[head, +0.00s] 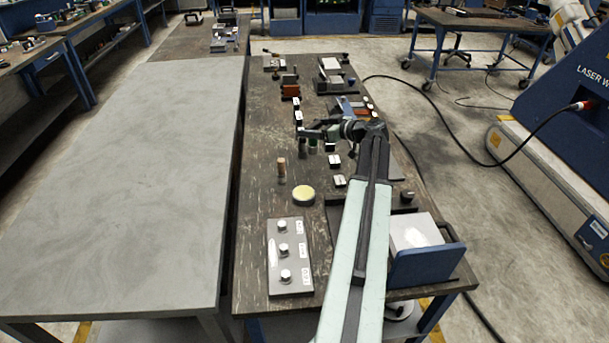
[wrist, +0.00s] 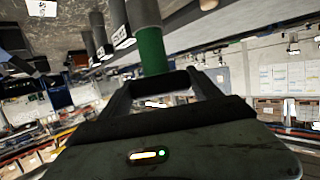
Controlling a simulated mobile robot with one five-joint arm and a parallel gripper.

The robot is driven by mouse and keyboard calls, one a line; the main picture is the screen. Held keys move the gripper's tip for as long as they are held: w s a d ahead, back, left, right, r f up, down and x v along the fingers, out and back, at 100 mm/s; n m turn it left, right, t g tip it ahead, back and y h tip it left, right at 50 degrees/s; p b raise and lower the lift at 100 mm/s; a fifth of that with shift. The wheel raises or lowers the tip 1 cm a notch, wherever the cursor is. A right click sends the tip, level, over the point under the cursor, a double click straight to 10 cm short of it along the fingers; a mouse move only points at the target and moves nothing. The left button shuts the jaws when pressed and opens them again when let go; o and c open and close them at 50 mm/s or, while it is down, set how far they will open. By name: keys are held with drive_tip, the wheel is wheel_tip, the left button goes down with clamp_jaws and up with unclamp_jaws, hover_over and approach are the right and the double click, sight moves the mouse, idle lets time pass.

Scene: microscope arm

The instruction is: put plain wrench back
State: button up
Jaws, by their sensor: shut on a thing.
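My gripper (head: 312,132) is out over the middle of the dark workbench, pointing left in the head view. In the wrist view its two dark fingers (wrist: 166,86) reach forward and are shut on a dark piece across their tips, which I take to be the plain wrench; its shape is mostly hidden. A green-ended grey cylinder (wrist: 152,48) stands just beyond the fingertips, and I cannot tell whether it touches them. A grey plate with three labelled pegs (head: 276,284) lies at the bench's near left; no wrench shows on it.
A copper-topped cylinder (head: 281,168) and a yellow round tin (head: 303,196) stand left of my arm. Small labelled dark blocks (head: 334,161) are close by. The grey table (head: 130,180) at left is clear.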

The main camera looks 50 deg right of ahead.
sight(305, 127)
drive_tip(key=a, duration=0.1)
drive_tip(key=w+a, duration=0.1)
drive_tip(key=a, duration=0.1)
drive_tip(key=shift+w+r+h, duration=0.1)
drive_tip(key=shift+r+h, duration=0.05)
drive_tip(key=shift+h, duration=0.15)
wheel_tip(305, 127, down, 10)
drive_tip(key=b, duration=1)
drive_tip(key=shift+f, duration=0.2)
drive_tip(key=o, duration=2)
drive_tip(key=shift+d, duration=0.1)
